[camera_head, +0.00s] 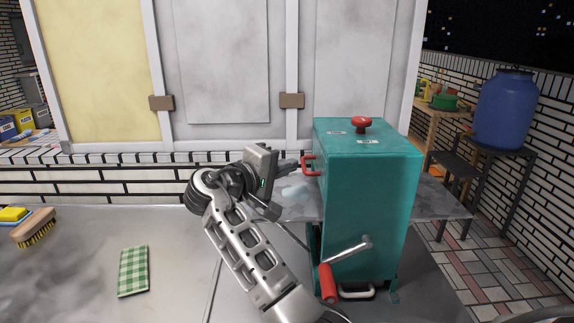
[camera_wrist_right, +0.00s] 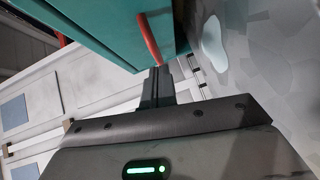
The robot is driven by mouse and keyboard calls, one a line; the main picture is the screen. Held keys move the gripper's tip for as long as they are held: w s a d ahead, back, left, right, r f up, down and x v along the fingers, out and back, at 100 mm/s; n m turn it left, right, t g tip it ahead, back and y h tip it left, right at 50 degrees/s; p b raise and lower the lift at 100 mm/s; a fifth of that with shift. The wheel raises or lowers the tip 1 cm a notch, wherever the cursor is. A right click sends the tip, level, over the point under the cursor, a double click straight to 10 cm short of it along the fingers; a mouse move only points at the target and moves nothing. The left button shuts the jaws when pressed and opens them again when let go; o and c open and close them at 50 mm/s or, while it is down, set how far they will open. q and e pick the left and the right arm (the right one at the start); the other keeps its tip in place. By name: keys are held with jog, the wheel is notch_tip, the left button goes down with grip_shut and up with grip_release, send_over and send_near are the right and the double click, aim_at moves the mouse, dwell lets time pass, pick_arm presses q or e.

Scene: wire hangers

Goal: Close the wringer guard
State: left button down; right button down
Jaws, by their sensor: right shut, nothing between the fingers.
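The wringer is a teal box (camera_head: 365,205) with a red knob (camera_head: 361,125) on top and a metal crank with a red grip (camera_head: 327,283) low in front. A red handle (camera_head: 309,165) sticks out from its left side, near the top; it also shows in the wrist view (camera_wrist_right: 149,40). I cannot tell which panel is the guard or how far it stands open. My right gripper (camera_head: 297,164) is shut and empty, its fingertips close beside the red handle. In the wrist view the fingers (camera_wrist_right: 157,84) point at the handle's end; contact is unclear. My left gripper is not in view.
A grey metal worktop (camera_head: 85,265) holds a green checked cloth (camera_head: 133,271) and a brush (camera_head: 34,228) at the left. A grey ledge (camera_head: 440,200) runs behind the wringer. A blue barrel (camera_head: 505,110) stands at the right. The worktop's middle left is clear.

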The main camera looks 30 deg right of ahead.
jog(key=a, duration=0.1)
jog(key=w+a, duration=0.1)
jog(key=a, duration=0.2)
jog(key=shift+w+a+r, duration=0.2)
jog(key=shift+a+r, duration=0.1)
jog(key=shift+r, duration=0.05)
jog(key=v, duration=0.5)
jog(key=b+v, duration=0.1)
jog(key=v, duration=0.2)
jog(key=shift+s+r, duration=0.2)
jog(key=shift+r, duration=0.2)
